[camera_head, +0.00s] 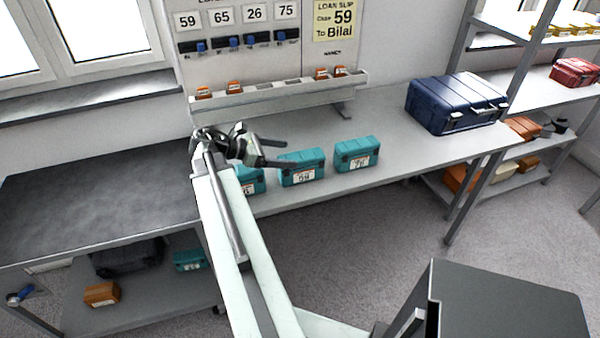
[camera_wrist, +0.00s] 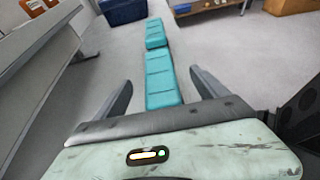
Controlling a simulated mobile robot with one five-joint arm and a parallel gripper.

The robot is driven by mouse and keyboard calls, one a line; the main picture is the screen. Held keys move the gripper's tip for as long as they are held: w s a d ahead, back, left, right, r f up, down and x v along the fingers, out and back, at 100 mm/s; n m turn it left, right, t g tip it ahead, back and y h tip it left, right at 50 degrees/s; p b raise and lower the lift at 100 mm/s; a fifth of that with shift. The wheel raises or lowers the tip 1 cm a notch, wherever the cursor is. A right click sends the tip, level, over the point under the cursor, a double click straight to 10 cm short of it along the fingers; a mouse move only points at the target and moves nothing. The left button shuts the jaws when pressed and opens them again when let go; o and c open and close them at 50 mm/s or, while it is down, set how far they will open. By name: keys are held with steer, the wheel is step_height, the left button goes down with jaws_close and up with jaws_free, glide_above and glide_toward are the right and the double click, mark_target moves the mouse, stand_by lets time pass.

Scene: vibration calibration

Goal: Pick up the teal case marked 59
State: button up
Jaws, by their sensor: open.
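Three teal cases stand in a row on the light workbench. The middle case (camera_head: 302,168) has a white label that seems to read 59. The right case (camera_head: 356,154) has a label too small to read surely. The left case (camera_head: 251,181) is partly hidden behind my arm. My gripper (camera_head: 289,153) is open and empty, just above and behind the middle case, pointing right. In the wrist view my gripper (camera_wrist: 162,78) has a teal case (camera_wrist: 160,82), apparently the middle one, showing between its fingers. Another teal case (camera_wrist: 155,33) lies beyond it.
A large blue case (camera_head: 455,104) stands at the bench's right end. A rail with orange items (camera_head: 290,86) runs behind. The loan slip (camera_head: 335,18) reads case 59 to Bilal. A dark bench (camera_head: 90,205) is at left, with another teal case (camera_head: 190,260) below.

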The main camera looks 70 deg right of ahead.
mark_target(302, 154)
steer(key=b+x, duration=0.2)
steer(key=x, duration=0.5)
steer(key=shift+s+d+f, duration=0.1)
jaws_close()
